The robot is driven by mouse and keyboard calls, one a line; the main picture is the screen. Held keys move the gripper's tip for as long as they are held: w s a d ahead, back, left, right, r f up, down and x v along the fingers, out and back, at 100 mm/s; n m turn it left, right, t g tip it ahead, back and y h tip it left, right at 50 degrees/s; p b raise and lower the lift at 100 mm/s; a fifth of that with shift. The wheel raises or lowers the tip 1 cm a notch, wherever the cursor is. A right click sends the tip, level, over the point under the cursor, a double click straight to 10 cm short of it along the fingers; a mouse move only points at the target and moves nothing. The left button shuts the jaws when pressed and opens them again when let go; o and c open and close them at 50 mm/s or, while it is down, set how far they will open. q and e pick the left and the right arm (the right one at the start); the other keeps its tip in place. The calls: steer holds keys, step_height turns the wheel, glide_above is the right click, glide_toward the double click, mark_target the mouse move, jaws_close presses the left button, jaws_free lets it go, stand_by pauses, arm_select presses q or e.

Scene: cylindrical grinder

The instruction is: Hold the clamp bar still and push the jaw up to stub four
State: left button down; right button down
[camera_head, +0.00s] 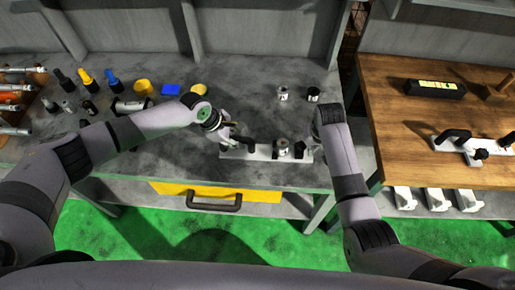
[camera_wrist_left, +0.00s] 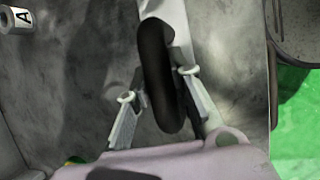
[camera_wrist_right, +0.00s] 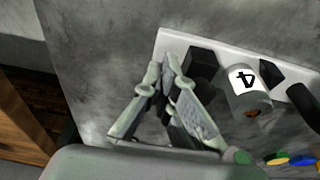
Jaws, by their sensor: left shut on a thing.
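The white clamp bar (camera_head: 262,155) lies near the front edge of the grey bench. Its black handle (camera_wrist_left: 158,75) stands between the fingers of my left gripper (camera_wrist_left: 160,108), which is shut on it. A cylinder labelled 4, stub four (camera_wrist_right: 247,92), is on the bar, and it also shows in the head view (camera_head: 283,147). The black jaw (camera_wrist_right: 203,68) sits beside the stub, on my right gripper's side; whether they touch is unclear. My right gripper (camera_wrist_right: 168,68) is shut, its tips over the bar's end close beside the jaw. Contact with the jaw cannot be told.
Two more labelled cylinders (camera_head: 284,93) (camera_head: 313,94) stand behind the bar. A wooden bench (camera_head: 400,130) with another clamp is at the right. A yellow drawer (camera_head: 262,195) is below.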

mark_target(297, 145)
arm_select(q)
steer(key=shift+w, duration=0.1)
arm_select(e)
steer(key=shift+f, duration=0.85)
steer(key=shift+r, duration=0.15)
steer(key=shift+r, duration=1.6)
arm_select(q)
steer(key=shift+d+r, duration=0.1)
steer(key=shift+d, duration=0.15)
arm_select(e)
steer(key=shift+s+a, duration=0.1)
steer(key=shift+a, duration=2.6)
steer(key=shift+r, duration=1.05)
arm_select(q)
steer(key=shift+a, duration=0.15)
arm_select(e)
steer(key=shift+d+r, duration=0.2)
steer(key=shift+r, duration=0.3)
steer(key=shift+d+r, duration=0.2)
steer(key=shift+r, duration=0.25)
arm_select(q)
steer(key=shift+a, duration=0.15)
arm_select(e)
steer(key=shift+d+r, duration=0.15)
steer(key=shift+r, duration=0.6)
steer(key=shift+d+r, duration=0.1)
steer(key=shift+r, duration=0.65)
